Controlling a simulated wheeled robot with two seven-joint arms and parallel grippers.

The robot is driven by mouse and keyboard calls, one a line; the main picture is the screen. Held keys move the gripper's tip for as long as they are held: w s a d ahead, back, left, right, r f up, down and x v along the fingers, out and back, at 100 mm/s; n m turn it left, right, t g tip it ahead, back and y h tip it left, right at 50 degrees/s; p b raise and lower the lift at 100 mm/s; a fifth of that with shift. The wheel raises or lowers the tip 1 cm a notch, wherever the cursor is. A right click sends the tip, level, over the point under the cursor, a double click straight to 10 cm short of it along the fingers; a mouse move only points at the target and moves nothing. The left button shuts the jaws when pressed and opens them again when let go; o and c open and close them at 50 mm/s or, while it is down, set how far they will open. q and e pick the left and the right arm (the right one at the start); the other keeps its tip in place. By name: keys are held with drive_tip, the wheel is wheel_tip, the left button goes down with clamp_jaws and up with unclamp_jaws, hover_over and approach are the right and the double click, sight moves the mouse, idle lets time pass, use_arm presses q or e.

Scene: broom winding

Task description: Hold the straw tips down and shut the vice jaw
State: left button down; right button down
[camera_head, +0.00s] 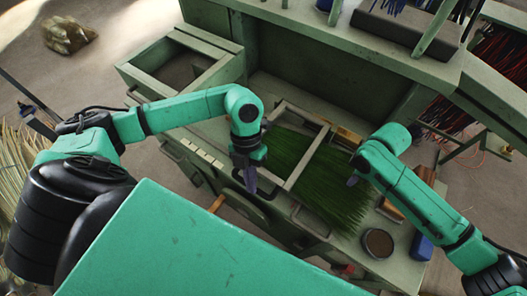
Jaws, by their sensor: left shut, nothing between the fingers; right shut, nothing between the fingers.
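Green straw (330,192) lies fanned out on the bench top, its loose tips spreading toward the lower right. A pale wooden vice frame (306,157) crosses the straw at its left part. Whether its jaw is clamped I cannot tell. My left gripper (251,184) points down, shut and empty, at the frame's left front side near a dark curved handle. My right gripper (352,181) is shut and empty, over or on the right part of the straw. Contact with the straw cannot be told from this angle.
A round dark tin (378,243) and a blue object (422,246) stand at the bench's right front. An open wooden drawer (187,66) juts out at the upper left. A raised shelf with a dark block (408,28) runs along the back.

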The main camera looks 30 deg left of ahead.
sight(262, 171)
use_arm(q)
drive_tip(key=w+t+y, duration=0.1)
drive_tip(key=w, duration=0.1)
drive_tip(key=w+r+m+t, duration=0.1)
drive_tip(key=w, duration=0.1)
drive_tip(key=w+t+y, duration=0.1)
drive_tip(key=w+t, duration=0.1)
drive_tip(key=shift+w+r+y, duration=0.3)
drive_tip(key=shift+w+r, duration=0.1)
use_arm(e)
drive_tip(key=shift+s+f, duration=0.2)
drive_tip(key=shift+f, duration=0.05)
use_arm(q)
drive_tip(key=shift+a+f, duration=0.15)
drive_tip(key=shift+f, duration=2.05)
use_arm(e)
drive_tip(key=shift+s, duration=0.1)
use_arm(q)
drive_tip(key=shift+f, duration=0.4)
drive_tip(key=shift+r, duration=0.1)
drive_tip(key=shift+r, duration=2.95)
